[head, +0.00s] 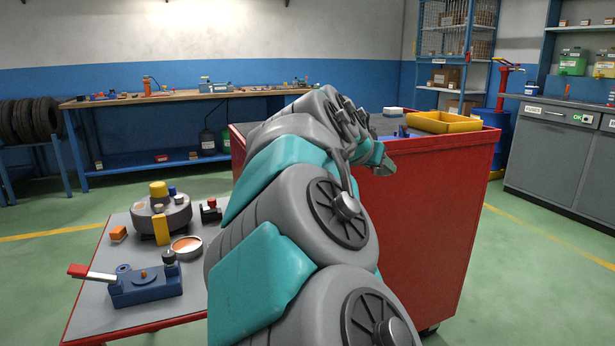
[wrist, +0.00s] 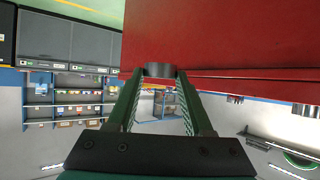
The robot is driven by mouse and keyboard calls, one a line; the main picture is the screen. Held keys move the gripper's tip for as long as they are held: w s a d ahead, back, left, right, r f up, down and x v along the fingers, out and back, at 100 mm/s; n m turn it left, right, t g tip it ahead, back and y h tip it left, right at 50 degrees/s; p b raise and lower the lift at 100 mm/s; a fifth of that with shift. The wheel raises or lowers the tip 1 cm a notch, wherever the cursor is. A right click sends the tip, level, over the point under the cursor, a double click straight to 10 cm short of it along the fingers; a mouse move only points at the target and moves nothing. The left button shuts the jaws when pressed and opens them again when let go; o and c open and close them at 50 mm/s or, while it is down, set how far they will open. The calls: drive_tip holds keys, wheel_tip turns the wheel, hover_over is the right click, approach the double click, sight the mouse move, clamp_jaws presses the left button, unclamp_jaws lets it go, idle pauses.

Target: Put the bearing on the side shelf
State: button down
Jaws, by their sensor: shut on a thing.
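My gripper (wrist: 160,76) is shut on a short dark grey cylinder, the bearing (wrist: 159,69), which sits between the fingertips in the wrist view. In the head view my gripper (head: 386,165) is beside the red cabinet near its top edge, and the bearing cannot be made out there. A low grey shelf with a red edge (head: 92,322), which looks like the side shelf, stands at the lower left, well away from my gripper.
The low shelf carries a blue fixture with a red handle (head: 146,284), a round grey unit (head: 161,217), a shallow dish (head: 187,246) and an orange block (head: 118,234). A yellow tray (head: 440,122) lies on the red cabinet (head: 425,235). My arm hides the shelf's right side.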

drive_tip(key=w+f+n+t+y, duration=0.1)
drive_tip(key=w+f+n+y, duration=0.2)
drive_tip(key=f, duration=1.5)
drive_tip(key=w+f+n+t+y, duration=0.1)
drive_tip(key=w+f+n+y, duration=0.2)
drive_tip(key=f, duration=1.6)
drive_tip(key=shift+w+d+f+n+y, duration=0.15)
drive_tip(key=shift+d+n+y, duration=0.2)
drive_tip(key=shift+n+y, duration=0.15)
drive_tip(key=shift+f, duration=0.1)
